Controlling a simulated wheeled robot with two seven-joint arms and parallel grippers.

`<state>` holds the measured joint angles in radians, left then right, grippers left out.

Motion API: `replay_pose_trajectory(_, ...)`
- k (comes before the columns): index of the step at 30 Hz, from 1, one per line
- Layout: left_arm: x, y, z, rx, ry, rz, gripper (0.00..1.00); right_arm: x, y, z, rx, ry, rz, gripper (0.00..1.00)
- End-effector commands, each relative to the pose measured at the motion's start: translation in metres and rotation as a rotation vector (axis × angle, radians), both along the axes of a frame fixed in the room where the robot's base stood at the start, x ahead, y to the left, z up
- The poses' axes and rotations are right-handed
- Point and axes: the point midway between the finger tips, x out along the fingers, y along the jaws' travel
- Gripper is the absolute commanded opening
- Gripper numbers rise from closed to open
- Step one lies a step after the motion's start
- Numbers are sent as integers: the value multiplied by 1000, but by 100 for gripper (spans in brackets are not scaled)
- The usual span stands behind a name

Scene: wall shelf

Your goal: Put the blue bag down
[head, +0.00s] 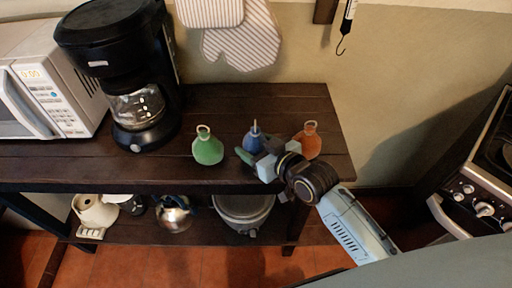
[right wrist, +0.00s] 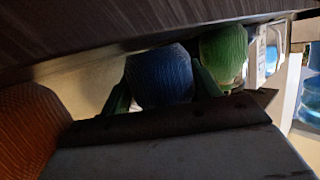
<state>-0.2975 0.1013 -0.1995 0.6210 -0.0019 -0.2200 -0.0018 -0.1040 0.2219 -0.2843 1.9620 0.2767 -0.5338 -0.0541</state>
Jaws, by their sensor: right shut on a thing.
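The blue bag (head: 253,141) is at the shelf top's middle right, upright, with its thin tip pointing up. My right gripper (head: 257,158) is shut on it from the front right and hides its lower part. In the right wrist view the blue bag (right wrist: 160,77) sits between my two green fingers. I cannot tell whether its base touches the wood. My left gripper is not in view.
A green bag (head: 208,150) stands left of the blue bag and an orange bag (head: 309,140) right of it, close to my wrist. A coffee maker (head: 140,108) and microwave (head: 48,95) stand at left. A stove (head: 483,190) is at far right. Bare shelf top (head: 225,99) lies behind the bags.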

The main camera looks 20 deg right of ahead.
Motion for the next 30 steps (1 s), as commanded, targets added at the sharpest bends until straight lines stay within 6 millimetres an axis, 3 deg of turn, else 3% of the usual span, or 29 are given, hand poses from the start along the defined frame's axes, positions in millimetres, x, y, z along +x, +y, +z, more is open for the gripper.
replay_pose_trajectory(11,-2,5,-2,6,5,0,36,1,0,-4,1,-5,0,26)
replay_pose_trajectory(12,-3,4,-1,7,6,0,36,0,0,-5,1,-2,0,66)
replay_pose_trajectory(16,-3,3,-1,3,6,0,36,0,0,-4,1,-2,0,83)
replay_pose_trajectory(26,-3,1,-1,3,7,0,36,0,0,-2,2,-4,0,84)
replay_pose_trajectory(30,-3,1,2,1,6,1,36,-12,-5,3,0,-1,0,84)
